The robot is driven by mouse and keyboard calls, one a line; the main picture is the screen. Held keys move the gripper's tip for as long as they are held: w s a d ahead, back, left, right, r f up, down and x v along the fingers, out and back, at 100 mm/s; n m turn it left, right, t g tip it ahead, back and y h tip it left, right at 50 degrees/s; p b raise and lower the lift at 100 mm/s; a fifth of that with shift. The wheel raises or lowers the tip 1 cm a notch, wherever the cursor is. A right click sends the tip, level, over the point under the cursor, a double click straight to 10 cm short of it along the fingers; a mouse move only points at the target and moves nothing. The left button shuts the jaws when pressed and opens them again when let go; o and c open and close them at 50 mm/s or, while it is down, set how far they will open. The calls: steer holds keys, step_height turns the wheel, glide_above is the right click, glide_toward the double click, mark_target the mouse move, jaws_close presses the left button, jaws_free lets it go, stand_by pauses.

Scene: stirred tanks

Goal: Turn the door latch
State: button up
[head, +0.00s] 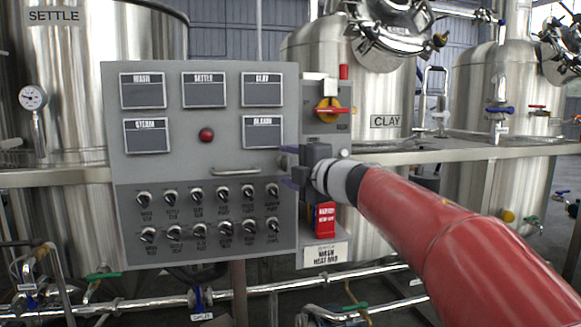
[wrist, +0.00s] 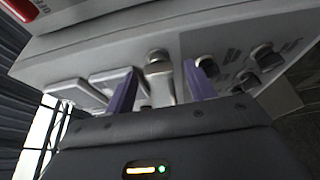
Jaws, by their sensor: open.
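The door latch (wrist: 160,88) is a silver lever with a round hub, on the edge of the grey cabinet. In the wrist view it stands between the two purple fingers of my gripper (wrist: 161,70). The fingers are apart, one on each side of the lever, with gaps visible. In the head view my gripper (head: 287,168) is at the right edge of the cabinet door (head: 205,120). The gripper and wrist hide most of the latch there. The door looks shut flush with the cabinet.
A silver bar handle (head: 235,171) is on the door, above several black knobs (head: 196,224). A red and yellow rotary switch (head: 328,110) sits just above my gripper. Steel tanks (head: 345,90) and pipes (head: 250,290) surround the cabinet.

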steer(key=v, duration=0.7)
steer(key=shift+s+d+b, duration=0.25)
steer(key=shift+s+b, duration=0.1)
steer(key=s+d+f+m+t+h, duration=0.2)
steer(key=s+d+m+t+h, duration=0.2)
steer(key=d+m+h, duration=0.7)
steer(key=s+d+f+m+g+h, duration=0.2)
steer(key=s+d+f+m+g, duration=0.15)
steer(key=s+f+m, duration=0.4)
steer(key=s+a+f+m+g+y, duration=0.1)
steer(key=s+f+m+g, duration=0.6)
steer(key=s+f, duration=1)
step_height(320, 180, down, 4)
steer(key=shift+s+a+f+g+y, duration=0.25)
steer(key=shift+a+g, duration=0.3)
steer(key=shift+g, duration=0.4)
steer(key=shift+w, duration=0.1)
stand_by(2.1)
